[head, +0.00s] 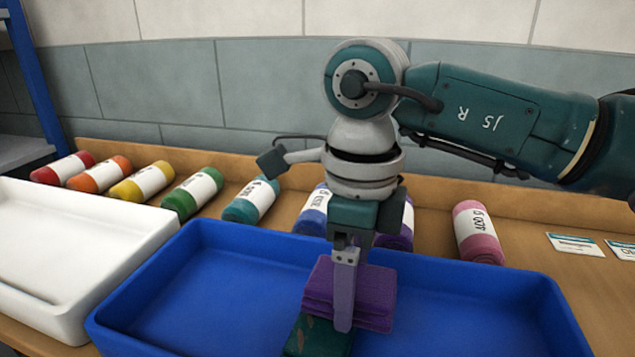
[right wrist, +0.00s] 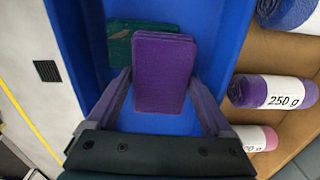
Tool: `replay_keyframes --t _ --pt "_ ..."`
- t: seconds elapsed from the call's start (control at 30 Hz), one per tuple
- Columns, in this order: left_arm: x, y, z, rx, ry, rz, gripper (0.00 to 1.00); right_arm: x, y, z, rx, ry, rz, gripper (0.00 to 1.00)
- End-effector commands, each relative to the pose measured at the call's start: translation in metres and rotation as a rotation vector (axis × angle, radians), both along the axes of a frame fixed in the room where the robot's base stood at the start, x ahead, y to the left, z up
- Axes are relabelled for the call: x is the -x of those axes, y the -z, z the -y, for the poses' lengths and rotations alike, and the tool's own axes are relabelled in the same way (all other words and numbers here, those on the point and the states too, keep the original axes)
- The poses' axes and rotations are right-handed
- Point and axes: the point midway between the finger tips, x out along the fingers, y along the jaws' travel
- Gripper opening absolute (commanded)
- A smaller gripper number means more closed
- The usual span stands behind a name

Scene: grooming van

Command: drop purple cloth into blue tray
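The folded purple cloth (head: 376,292) is over the inside of the blue tray (head: 200,258), beside and partly over a dark green cloth (head: 318,338). My right gripper (head: 345,322) points down, with one finger in front of the purple cloth. In the right wrist view the purple cloth (right wrist: 164,75) sits between the two fingertips, which meet its side edges. The green cloth (right wrist: 120,45) shows behind it there. I cannot tell whether the purple cloth touches the green cloth or the tray floor. My left gripper is not in view.
A white tray (head: 60,315) stands left of the blue tray. Behind them lies a row of rolled, labelled towels, from red (head: 62,168) to pink (head: 477,233). Small cards (head: 575,245) lie at the right. The blue tray's left and right parts are empty.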

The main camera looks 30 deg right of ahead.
Motion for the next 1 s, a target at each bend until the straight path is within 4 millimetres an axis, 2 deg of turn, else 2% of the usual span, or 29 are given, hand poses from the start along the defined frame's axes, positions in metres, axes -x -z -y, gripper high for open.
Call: replay_keyframes --t 0.03,0.1,0.33,0.43,0.57,0.8,1.0 --pt "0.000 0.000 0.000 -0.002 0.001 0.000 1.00 0.000 0.000 0.000 0.000 0.000 0.000 0.92" --pt "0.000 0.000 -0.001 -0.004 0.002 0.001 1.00 0.000 0.000 0.000 0.000 0.000 0.000 1.00" --pt "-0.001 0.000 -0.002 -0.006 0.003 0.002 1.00 0.000 -0.001 0.000 0.000 0.000 0.000 1.00" --pt "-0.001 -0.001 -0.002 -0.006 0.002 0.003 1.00 -0.001 -0.007 0.000 0.000 0.001 0.001 1.00" --pt "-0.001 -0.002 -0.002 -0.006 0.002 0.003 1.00 -0.001 -0.028 0.001 0.001 -0.001 0.006 1.00" --pt "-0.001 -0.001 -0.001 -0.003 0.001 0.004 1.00 -0.001 -0.076 0.000 0.001 0.000 0.006 1.00" --pt "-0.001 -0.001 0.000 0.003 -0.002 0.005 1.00 0.000 -0.097 0.000 0.000 0.001 0.001 1.00"
